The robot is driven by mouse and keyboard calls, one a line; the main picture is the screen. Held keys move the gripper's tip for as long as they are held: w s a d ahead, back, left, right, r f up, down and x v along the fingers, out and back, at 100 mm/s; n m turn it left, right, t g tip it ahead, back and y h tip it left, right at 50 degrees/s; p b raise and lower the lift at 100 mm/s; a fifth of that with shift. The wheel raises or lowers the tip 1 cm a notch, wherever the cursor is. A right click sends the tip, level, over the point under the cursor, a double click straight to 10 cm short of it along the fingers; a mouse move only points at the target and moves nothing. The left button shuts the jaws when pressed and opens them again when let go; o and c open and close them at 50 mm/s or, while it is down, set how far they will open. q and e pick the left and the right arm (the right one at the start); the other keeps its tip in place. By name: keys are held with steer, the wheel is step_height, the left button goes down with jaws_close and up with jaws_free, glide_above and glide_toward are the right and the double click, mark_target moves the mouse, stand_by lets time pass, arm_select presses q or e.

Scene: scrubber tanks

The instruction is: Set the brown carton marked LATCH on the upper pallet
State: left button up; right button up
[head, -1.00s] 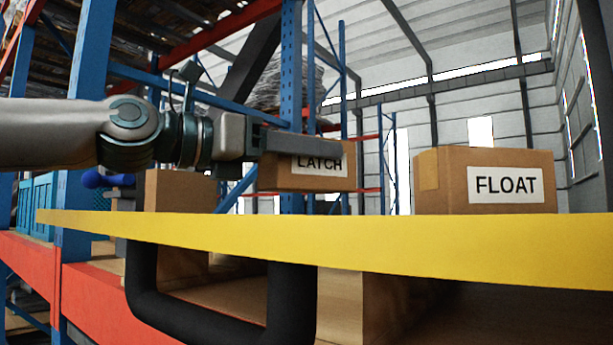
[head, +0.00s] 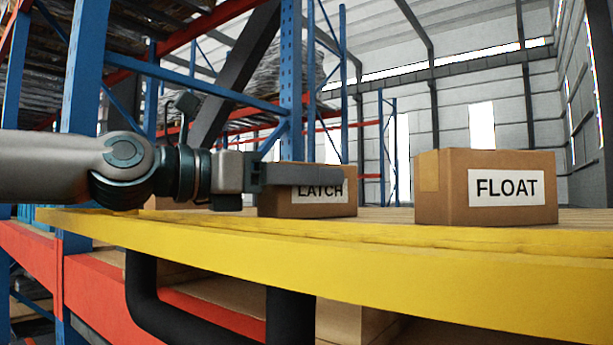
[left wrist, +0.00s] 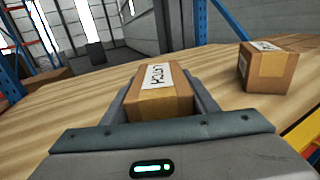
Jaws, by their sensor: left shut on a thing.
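The brown carton marked LATCH (head: 280,207) is held in my left gripper (head: 345,182); a finger covers the top of its label in the head view. In the left wrist view the carton (left wrist: 160,104) sits between both fingers of the left gripper (left wrist: 160,95), which is shut on it. The carton is upright over the slatted wooden pallet top (head: 385,222), its base at about board level; I cannot tell whether it touches. The wood also shows in the left wrist view (left wrist: 225,80). My right gripper is not in view.
A brown carton marked FLOAT (head: 440,200) stands on the boards to the right, apart from LATCH. Another carton (head: 172,203) is partly hidden behind my left arm. A yellow beam (head: 400,280) runs along the front. Blue rack uprights (head: 291,80) rise behind. Boards between LATCH and FLOAT are clear.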

arm_select(q)
steer(key=o, duration=1.4)
steer(key=shift+a, duration=0.1)
steer(key=shift+r, duration=0.1)
steer(key=v, duration=1.2)
